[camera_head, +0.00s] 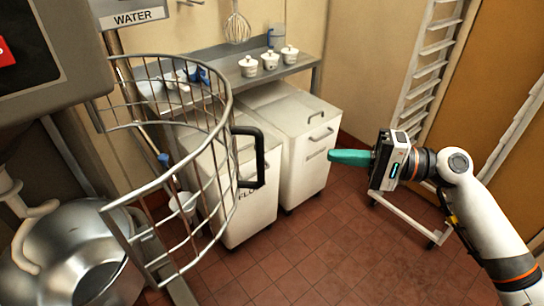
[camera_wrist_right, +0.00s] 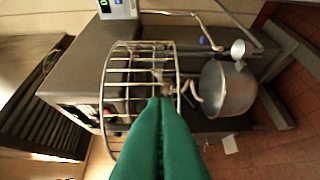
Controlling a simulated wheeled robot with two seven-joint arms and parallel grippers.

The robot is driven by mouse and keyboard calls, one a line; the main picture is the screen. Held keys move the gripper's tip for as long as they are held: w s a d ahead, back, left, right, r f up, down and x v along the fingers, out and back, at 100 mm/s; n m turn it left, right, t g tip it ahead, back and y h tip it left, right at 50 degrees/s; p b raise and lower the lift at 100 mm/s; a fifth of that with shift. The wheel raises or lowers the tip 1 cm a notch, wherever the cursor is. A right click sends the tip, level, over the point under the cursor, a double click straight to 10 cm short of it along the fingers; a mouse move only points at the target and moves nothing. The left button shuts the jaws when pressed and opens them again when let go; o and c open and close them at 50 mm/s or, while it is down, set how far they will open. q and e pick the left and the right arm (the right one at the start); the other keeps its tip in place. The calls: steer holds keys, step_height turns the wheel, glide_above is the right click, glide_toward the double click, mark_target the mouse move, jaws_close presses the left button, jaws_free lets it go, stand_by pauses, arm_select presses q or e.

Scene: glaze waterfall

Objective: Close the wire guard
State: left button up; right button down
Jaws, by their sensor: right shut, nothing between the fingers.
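The wire guard (camera_head: 222,145) is a curved silver cage with a black handle (camera_head: 250,157). In the head view it stands swung out to the right of the mixer, and the bowl (camera_head: 80,255) is exposed at lower left. My right gripper (camera_head: 334,156) has green fingers, shut and empty, to the right of the handle with a clear gap. In the right wrist view the green fingers (camera_wrist_right: 160,104) point toward the guard (camera_wrist_right: 135,70), with the bowl (camera_wrist_right: 228,88) to its right. My left gripper is not in view.
Two white bins (camera_head: 310,165) stand behind the guard. A metal table (camera_head: 225,62) with small white lidded pots (camera_head: 270,61) is at the back. A rack (camera_head: 425,70) stands at the right. Red floor tiles (camera_head: 330,255) are clear in front.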

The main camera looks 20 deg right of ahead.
steer(key=a+r+p, duration=0.1)
steer(key=a+p, duration=0.5)
steer(key=a, duration=0.6)
steer(key=shift+a+r+n+g+y+p, duration=0.25)
steer(key=shift+r+n+g+y+p, duration=0.05)
steer(key=shift+r+g, duration=0.1)
steer(key=shift+w, duration=0.15)
